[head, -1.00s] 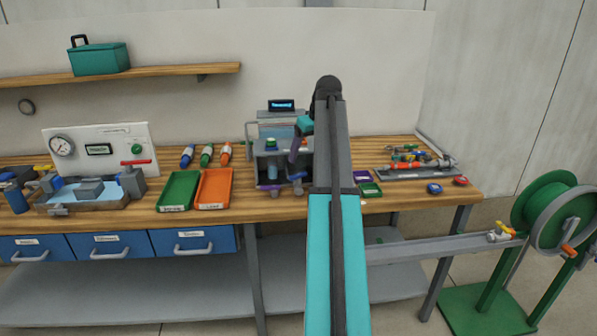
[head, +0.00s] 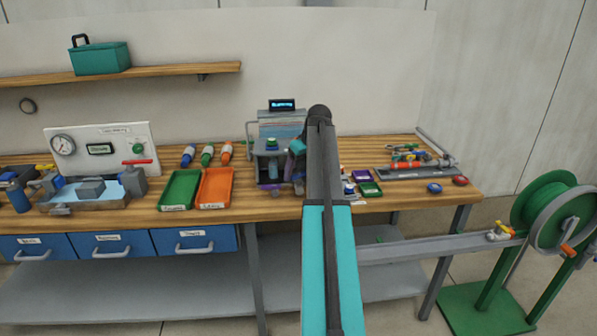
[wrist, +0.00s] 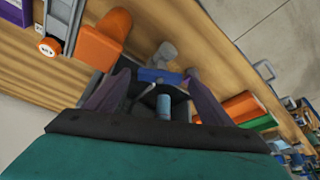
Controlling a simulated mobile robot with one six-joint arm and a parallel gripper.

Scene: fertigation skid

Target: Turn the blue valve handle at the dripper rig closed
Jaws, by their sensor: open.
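The dripper rig (head: 268,132) stands on the bench in the head view, with a lit display on top. Its right side is partly hidden by my arm. In the wrist view the blue valve handle (wrist: 157,75) lies crosswise between my gripper's fingertips, with a grey knob-like part just beyond it. My gripper (wrist: 158,80) is open, with one purple finger on each side of the handle. I cannot tell whether either finger touches it. A small blue cylinder (wrist: 164,106) shows nearer the palm. In the head view my gripper is mostly hidden behind my arm.
Green (head: 180,190) and orange (head: 216,188) trays lie left of the rig. An orange part (wrist: 98,42) is close to my left finger in the wrist view. Small purple and green boxes (head: 370,189) sit right of my arm. A hose reel (head: 562,215) stands at far right.

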